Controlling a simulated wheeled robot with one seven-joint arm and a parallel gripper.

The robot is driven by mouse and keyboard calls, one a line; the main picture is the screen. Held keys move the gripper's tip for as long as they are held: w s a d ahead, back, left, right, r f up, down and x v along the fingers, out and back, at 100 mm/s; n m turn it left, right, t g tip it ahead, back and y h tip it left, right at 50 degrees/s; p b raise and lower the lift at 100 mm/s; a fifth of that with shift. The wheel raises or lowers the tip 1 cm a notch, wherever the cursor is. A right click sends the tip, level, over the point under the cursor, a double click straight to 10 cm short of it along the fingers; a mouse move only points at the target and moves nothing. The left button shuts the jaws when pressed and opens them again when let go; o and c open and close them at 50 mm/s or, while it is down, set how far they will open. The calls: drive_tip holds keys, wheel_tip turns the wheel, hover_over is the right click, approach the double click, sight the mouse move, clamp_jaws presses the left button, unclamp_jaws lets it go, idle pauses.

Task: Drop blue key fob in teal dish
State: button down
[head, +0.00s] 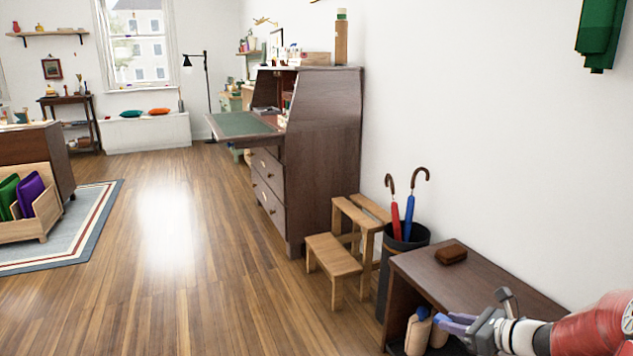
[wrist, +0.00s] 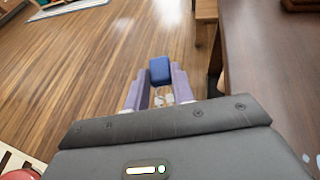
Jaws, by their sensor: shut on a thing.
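My gripper (head: 438,318) is at the lower right of the head view, beside the front edge of a low dark wooden bench. It is shut on the blue key fob (wrist: 159,70), a small rounded block held between the lilac fingertips in the wrist view. The fob also shows as a small blue patch at the finger ends in the head view (head: 422,312). Below it in the wrist view is wooden floor, with the bench to the right. I cannot make out a teal dish in either view.
The low bench (head: 492,281) has a brown case (head: 451,253) on top and pale brown items inside. Behind it stand a dark umbrella bin (head: 393,270), a wooden step stool (head: 333,255) and a tall desk (head: 322,150). Open floor (head: 200,270) lies to the left.

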drive_tip(key=a+f+m+h, duration=0.1)
drive_tip(key=a+f, duration=0.5)
drive_tip(key=a, duration=0.2)
drive_tip(key=s+a+f+m+t+h, duration=0.1)
drive_tip(key=a+f, duration=0.5)
drive_tip(key=a, duration=0.2)
drive_tip(key=shift+s+a+p, duration=0.3)
drive_tip(key=shift+a+p, duration=0.1)
drive_tip(key=shift+p, duration=0.05)
drive_tip(key=shift+t, duration=0.3)
